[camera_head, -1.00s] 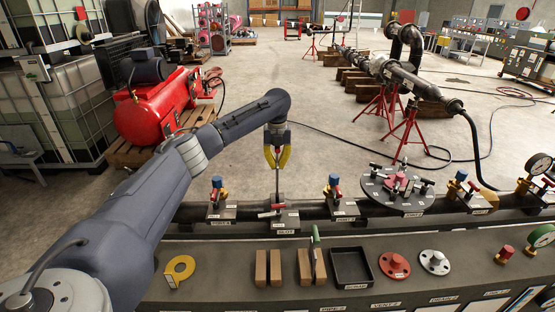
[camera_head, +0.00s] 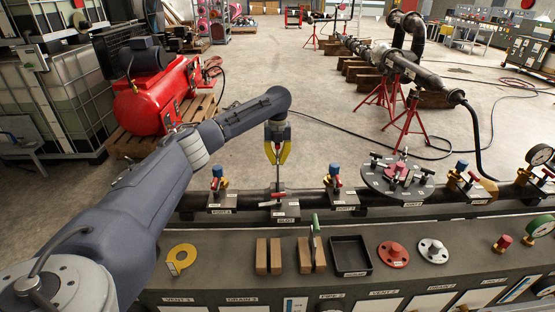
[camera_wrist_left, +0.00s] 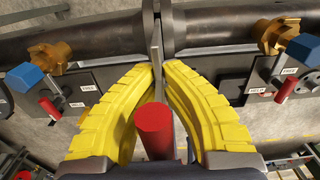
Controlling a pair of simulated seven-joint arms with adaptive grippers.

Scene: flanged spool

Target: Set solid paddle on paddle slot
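My left gripper (camera_head: 277,160) is above the pipe at the bench's back edge, pointing down. Its yellow fingers (camera_wrist_left: 157,75) are shut on a thin grey paddle (camera_wrist_left: 157,42), with a red round end (camera_wrist_left: 153,130) between the fingers towards the camera. The paddle (camera_head: 277,180) hangs upright over the paddle slot (camera_head: 286,211), a dark block with a red lever. In the left wrist view the paddle lines up with the gap between pipe ends; how deep it sits, I cannot tell. My right gripper is not in view.
Valves with blue caps (camera_head: 334,173) stand either side of the slot. A yellow ring (camera_head: 181,257), black tray (camera_head: 365,240) and red flange (camera_head: 393,254) lie on the bench.

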